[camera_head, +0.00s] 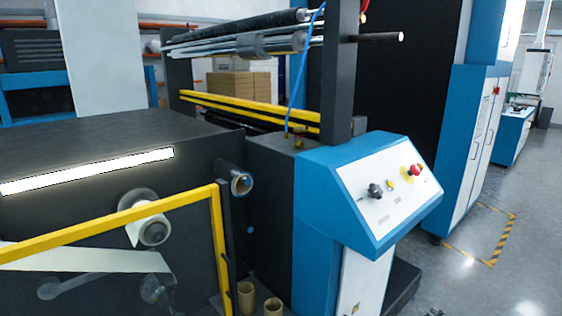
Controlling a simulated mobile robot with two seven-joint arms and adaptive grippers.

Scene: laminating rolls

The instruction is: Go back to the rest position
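Neither of my grippers shows in the head view, so whether they are open or shut is hidden. The laminating machine (110,155) fills the left and middle, dark grey with a yellow guard frame (130,216) in front. A roll (152,230) with a pale core sits on its front, and a white web (90,259) runs below it. An empty-looking core end (241,183) sticks out further right. A blue control panel (370,190) with a white face carries a black knob and a red button (415,170).
A dark bar (380,37) juts right from the upper post. Cardboard boxes (240,85) are behind the machine. A blue and white cabinet (480,120) stands at the right. The grey floor (475,275) at the lower right is clear.

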